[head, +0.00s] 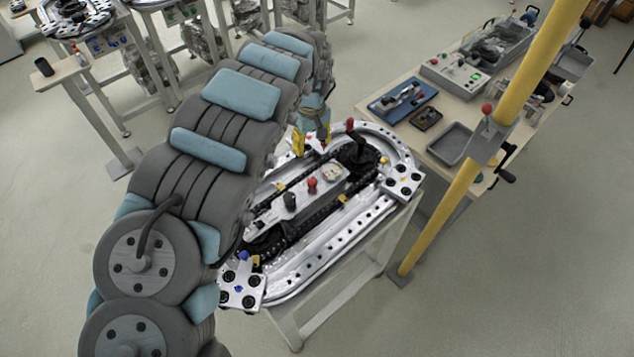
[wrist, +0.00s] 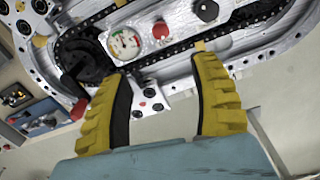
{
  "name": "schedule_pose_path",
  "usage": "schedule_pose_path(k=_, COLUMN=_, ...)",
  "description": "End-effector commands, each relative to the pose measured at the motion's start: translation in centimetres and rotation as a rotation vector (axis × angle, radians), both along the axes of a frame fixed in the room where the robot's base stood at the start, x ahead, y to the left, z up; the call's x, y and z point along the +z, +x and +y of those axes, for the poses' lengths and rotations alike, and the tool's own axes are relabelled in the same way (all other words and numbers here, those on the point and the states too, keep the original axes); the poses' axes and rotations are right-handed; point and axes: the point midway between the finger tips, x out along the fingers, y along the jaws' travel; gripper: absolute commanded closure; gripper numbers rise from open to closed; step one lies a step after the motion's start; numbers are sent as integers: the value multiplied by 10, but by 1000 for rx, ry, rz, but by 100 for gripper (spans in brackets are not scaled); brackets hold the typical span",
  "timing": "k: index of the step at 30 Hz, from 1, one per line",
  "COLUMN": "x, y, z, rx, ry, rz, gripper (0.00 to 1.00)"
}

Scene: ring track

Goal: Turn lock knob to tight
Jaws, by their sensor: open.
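The ring track (head: 345,235) is a silver oval with a black chain on a stand. Its centre panel carries a red knob (head: 312,184), a black knob (head: 290,201) and a round gauge (head: 332,173). In the wrist view are the red knob (wrist: 160,30), the gauge (wrist: 124,44) and a dark knob (wrist: 206,10). No label shows which one is the lock knob. My gripper (wrist: 162,68) has yellow fingers spread apart with nothing gripped. In the head view my gripper (head: 312,142) hangs over the track's far side.
A red-ball lever (head: 350,124) stands on the black wheel beside my gripper. Corner plates with black holes (head: 402,180) sit at the track's ends. A yellow post (head: 460,185) stands right of the track, before a bench with trays (head: 452,145). Floor at front right is clear.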

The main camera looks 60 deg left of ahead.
Motion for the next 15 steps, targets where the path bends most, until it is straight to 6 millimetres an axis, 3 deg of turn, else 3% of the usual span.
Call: schedule_pose_path(k=15, x=-50, y=-1, z=-1, rx=-1, ry=-4, rz=4, gripper=37)
